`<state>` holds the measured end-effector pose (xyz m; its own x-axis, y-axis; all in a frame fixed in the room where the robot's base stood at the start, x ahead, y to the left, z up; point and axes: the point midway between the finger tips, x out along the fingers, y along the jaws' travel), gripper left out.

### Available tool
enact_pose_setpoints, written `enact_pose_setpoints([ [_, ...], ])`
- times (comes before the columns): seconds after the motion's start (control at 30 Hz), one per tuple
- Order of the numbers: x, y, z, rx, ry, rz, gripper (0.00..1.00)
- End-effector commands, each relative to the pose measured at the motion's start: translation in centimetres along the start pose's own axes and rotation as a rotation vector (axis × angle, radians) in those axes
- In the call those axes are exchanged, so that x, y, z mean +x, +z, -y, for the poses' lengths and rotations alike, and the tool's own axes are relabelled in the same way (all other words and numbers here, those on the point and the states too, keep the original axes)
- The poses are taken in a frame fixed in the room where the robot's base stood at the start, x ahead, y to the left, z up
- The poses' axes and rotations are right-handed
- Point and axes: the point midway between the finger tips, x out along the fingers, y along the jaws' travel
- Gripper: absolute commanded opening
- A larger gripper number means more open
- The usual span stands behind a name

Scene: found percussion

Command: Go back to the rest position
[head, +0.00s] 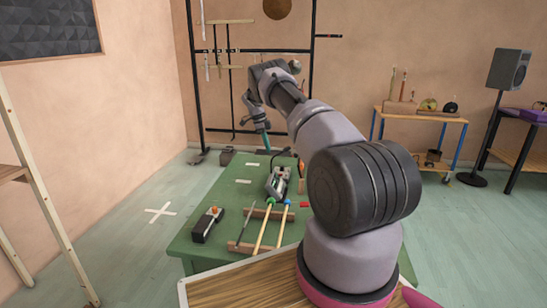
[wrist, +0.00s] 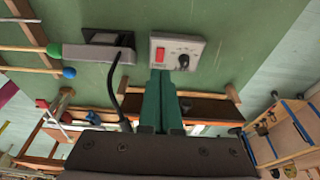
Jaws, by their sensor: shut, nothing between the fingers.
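My gripper (head: 267,150) is shut and empty at the far part of the green table (head: 190,247), with my arm reaching out to it. In the wrist view its two green fingers (wrist: 164,76) are pressed together. Their tips appear just in front of a white control box (wrist: 177,52) with a red switch and a black knob. I cannot tell whether they touch it. The head view shows my arm still stretched over the table.
A grey device (head: 278,184) and mallets (head: 270,226) on wooden bars lie on the table, with a black box (head: 207,225) at left. A black cable (wrist: 115,95) runs beside my fingers. A black frame (head: 194,80) stands behind.

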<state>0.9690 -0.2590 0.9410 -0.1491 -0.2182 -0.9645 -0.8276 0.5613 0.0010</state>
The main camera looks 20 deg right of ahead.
Motion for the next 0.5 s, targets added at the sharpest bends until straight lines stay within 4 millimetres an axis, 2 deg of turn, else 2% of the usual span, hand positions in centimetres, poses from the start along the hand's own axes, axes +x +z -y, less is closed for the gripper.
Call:
enact_pose_setpoints([
  [0.2, -1.39, 0.53, -0.03, 0.000, 0.000, 0.000, 0.00],
  [0.5, -1.43, 0.53, -0.03, 0.000, 0.000, 0.000, 0.00],
])
